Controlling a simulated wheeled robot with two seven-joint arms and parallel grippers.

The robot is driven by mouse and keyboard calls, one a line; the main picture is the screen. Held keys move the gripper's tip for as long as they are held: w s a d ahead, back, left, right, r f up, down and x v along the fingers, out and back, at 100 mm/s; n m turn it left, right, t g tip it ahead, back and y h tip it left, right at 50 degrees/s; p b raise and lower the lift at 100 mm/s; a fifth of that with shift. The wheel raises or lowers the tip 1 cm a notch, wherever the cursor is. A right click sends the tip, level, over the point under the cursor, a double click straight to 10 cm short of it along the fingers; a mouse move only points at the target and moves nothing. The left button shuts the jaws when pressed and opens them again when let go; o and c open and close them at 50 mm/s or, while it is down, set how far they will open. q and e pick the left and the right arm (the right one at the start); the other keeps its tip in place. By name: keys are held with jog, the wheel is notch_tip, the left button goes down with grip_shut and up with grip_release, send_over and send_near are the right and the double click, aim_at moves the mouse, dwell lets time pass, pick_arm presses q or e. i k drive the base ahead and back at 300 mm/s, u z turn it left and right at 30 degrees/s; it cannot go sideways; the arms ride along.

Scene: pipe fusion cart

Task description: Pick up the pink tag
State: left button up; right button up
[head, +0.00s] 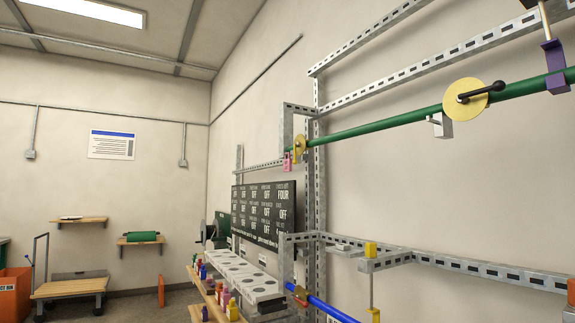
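A small pink tag-like piece (287,162) shows near the far left end of the green pipe (385,124), by the upright metal strut. It is small and far off, so its exact shape and how it is attached are hard to tell. A yellow disc (299,148) sits right beside it on the pipe. Neither of my grippers is in view.
A larger yellow disc with a black handle (463,98) and a purple bracket (555,68) sit along the pipe. Slotted metal rails (470,268) line the right wall. A white holed rack (238,275) and small bottles (232,310) stand below. Open floor lies left.

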aim_at(286, 163)
jog(key=u, duration=0.55)
jog(key=k, duration=1.3)
jog(key=u, duration=0.55)
jog(key=i, duration=2.2)
jog(key=z, duration=1.6)
jog(key=i, duration=0.9)
jog(key=z, duration=0.95)
